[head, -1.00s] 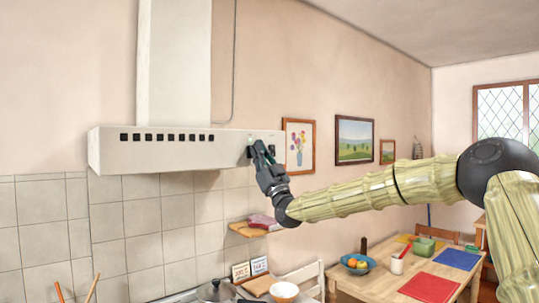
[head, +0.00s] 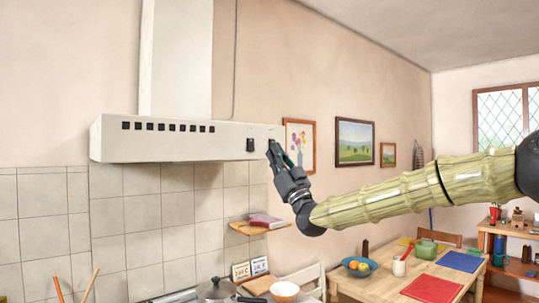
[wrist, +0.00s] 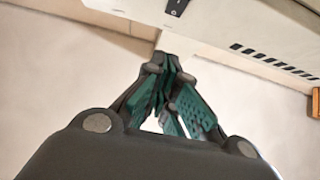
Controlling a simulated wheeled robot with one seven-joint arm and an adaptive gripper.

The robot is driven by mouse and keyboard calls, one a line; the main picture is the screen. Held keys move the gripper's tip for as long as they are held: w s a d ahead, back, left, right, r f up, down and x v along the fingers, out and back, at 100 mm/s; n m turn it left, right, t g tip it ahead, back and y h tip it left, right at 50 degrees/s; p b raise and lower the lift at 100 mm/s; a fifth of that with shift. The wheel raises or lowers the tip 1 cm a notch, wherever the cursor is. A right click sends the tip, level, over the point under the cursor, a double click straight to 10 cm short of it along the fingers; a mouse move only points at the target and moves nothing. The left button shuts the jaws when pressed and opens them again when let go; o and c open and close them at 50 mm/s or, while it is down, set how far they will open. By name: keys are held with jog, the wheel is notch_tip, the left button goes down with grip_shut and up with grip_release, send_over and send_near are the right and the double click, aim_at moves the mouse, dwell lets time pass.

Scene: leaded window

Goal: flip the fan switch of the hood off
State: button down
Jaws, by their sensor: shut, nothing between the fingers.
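The pale range hood (head: 180,151) hangs on the left wall. A black switch (head: 250,145) shows uncovered near the right end of its front. My gripper (head: 271,147), with dark fingers and green pads, is at the right end of that front, right of this switch. Its tips cover the spot where a second dark control may sit; I cannot tell whether they touch it. In the wrist view the fingers (wrist: 168,62) converge, shut and empty, and a small dark switch (wrist: 173,6) shows on the hood (wrist: 225,25) at the top edge. No label for the fan is readable.
A row of dark slots (head: 168,126) runs along the hood's left front. Below are a small shelf (head: 258,228) with a book and a pot (head: 216,290). Framed pictures (head: 354,141) hang to the right. A table (head: 385,284) stands lower right.

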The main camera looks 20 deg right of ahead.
jog(key=v, duration=0.1)
jog(key=b+v, duration=0.1)
jog(key=v, duration=0.2)
jog(key=shift+s+r, duration=0.3)
jog(key=shift+s, duration=0.1)
jog(key=shift+s, duration=0.1)
